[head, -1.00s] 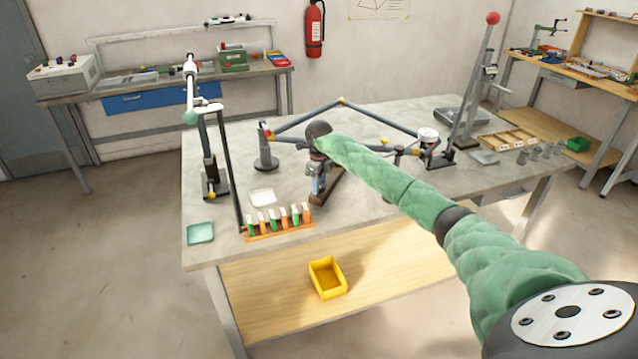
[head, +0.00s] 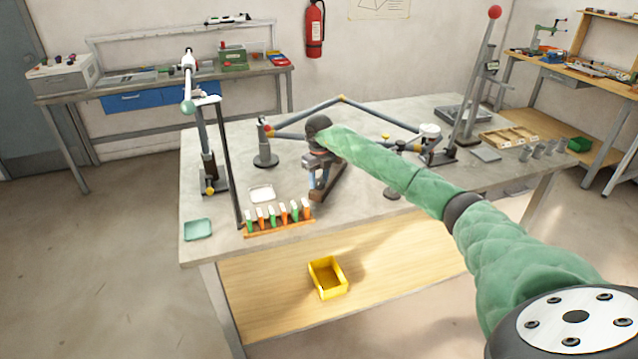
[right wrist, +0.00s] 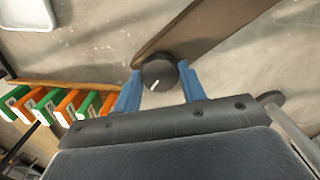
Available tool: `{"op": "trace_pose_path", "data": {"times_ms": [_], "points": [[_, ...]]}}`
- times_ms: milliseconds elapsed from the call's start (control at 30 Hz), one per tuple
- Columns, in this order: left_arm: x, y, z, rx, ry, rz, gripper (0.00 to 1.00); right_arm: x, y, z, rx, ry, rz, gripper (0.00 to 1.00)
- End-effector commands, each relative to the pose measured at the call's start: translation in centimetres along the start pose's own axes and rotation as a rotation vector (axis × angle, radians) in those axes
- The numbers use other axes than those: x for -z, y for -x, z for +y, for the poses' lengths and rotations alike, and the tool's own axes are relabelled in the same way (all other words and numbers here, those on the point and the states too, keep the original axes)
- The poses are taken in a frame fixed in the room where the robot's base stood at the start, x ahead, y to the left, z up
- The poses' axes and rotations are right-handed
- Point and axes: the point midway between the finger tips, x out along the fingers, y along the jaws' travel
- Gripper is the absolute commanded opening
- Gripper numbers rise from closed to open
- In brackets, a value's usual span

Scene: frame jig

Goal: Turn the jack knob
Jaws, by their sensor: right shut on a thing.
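The jack knob (right wrist: 158,74) is a dark round knob with a white mark on its face, seen in the right wrist view at the end of a brown bar (right wrist: 205,28). My right gripper (right wrist: 160,82) is shut on it, with one blue finger on each side. In the head view my right gripper (head: 318,178) points down at the brown bar on the table, and the knob is hidden behind it. The white mark points to the lower left in the right wrist view. My left gripper is not in view.
A rack of green, white and orange pieces (head: 280,230) stands close to my right gripper, at the table's front edge. A frame of grey tubes (head: 370,110) rises behind. A white dish (head: 262,194) and a green tray (head: 198,230) lie to the left.

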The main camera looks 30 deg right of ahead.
Motion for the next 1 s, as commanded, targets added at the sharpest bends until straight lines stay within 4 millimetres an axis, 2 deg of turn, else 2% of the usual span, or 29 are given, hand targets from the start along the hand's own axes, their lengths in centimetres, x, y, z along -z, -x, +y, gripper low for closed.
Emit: {"op": "trace_pose_path", "data": {"times_ms": [200, 500, 1000], "points": [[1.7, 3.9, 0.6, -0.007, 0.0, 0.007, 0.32, 0.0, -0.2, -0.1, 0.001, -0.204, -0.001, 0.18], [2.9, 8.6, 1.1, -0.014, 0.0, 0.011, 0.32, 0.0, -0.1, -0.1, 0.001, -0.49, -0.002, 0.18], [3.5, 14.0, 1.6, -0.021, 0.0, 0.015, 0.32, 0.0, -0.1, -0.1, 0.0, -0.963, -0.002, 0.18]]}}
